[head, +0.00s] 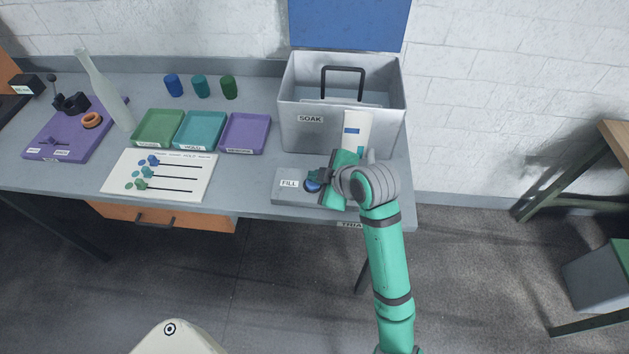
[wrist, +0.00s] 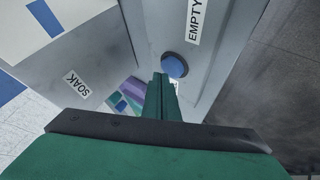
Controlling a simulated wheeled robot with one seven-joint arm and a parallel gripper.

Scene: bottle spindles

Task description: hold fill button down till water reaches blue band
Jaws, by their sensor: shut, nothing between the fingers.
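My gripper (head: 318,177) is shut and empty, low over the left part of the grey button box (head: 283,197) marked FILL. Its tips are at the blue button (head: 312,186) beside the FILL label. The gripper partly covers this button, and I cannot tell whether it is pressed. A white gauge panel (head: 357,120) with a blue band (head: 352,131) stands on the SOAK tank's front. My gripper hides its lower part; no water level is clear.
The grey SOAK tank (head: 300,135) with a dark handle stands behind the box. Green (head: 158,128), teal (head: 200,130) and purple (head: 245,133) trays, a white slider board (head: 160,175) and a pale bottle (head: 103,90) stand to the left.

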